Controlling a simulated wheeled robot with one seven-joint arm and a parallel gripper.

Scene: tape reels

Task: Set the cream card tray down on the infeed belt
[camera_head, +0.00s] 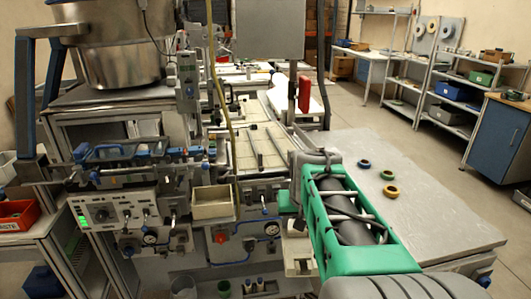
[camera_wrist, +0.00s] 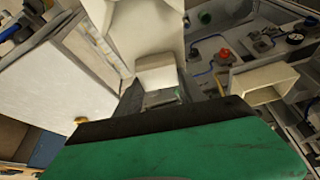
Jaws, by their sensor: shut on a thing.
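My gripper (camera_head: 298,257) hangs beside the green forearm, in front of the machine. It is shut on a cream piece (camera_wrist: 156,72), taken as the cream card tray. Only a small part of this piece shows, close to the jaws in the wrist view, and its outline is hard to separate from the pale jaws. The infeed belt is not clear to make out; a long pale railed lane (camera_head: 258,150) runs back behind the gripper in the head view. The gripper is in front of this lane and apart from it.
An open cream box (camera_head: 212,205) sits at the machine's front, left of my gripper; it also shows in the wrist view (camera_wrist: 262,88). A grey table (camera_head: 425,205) with several small reels lies right. Control panels (camera_head: 125,212) and a red knob (camera_head: 221,237) are at left.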

